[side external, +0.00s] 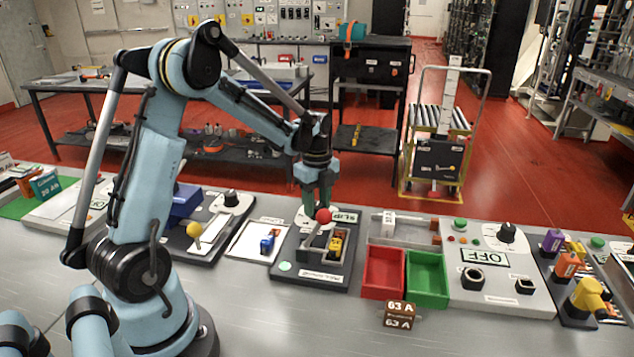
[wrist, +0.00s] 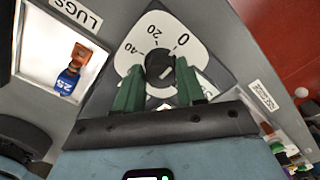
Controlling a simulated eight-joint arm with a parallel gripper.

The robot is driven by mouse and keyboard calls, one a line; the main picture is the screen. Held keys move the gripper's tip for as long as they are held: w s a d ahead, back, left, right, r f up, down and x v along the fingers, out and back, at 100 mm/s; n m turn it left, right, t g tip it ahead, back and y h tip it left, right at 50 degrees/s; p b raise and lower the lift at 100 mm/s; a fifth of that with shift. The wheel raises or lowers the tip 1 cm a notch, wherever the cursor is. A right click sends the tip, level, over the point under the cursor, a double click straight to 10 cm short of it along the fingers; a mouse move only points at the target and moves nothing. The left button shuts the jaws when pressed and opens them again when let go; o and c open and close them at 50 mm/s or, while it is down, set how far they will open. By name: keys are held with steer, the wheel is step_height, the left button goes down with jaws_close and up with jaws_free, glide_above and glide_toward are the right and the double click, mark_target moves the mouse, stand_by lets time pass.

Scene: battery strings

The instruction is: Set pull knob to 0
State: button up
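A black round knob (wrist: 158,67) sits on a white dial plate (wrist: 154,28) marked 0, 20 and 40. The 0 lies to the upper right of the knob and the 40 to the upper left. A pale mark shows on the knob, but its exact pointing is unclear. My gripper (wrist: 159,64) has its green fingers apart, one on either side of the knob, with the space between them wider than the knob. In the side external view my gripper (side external: 317,192) points down over the back of a dark panel (side external: 310,281), where it hides the knob.
A red ball handle (side external: 323,215) stands close in front of my gripper. A LUGS tray (wrist: 35,60) holds a blue and orange piece (wrist: 74,72). Red (side external: 383,291) and green (side external: 427,293) bins and an OFF panel (side external: 500,290) stand to the right.

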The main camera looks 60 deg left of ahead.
mark_target(317, 205)
steer(key=shift+o, duration=1.4)
steer(key=shift+r, duration=1.75)
step_height(317, 205, down, 3)
steer(key=shift+f, duration=0.2)
steer(key=shift+f+n, duration=0.1)
steer(key=shift+n, duration=1.9)
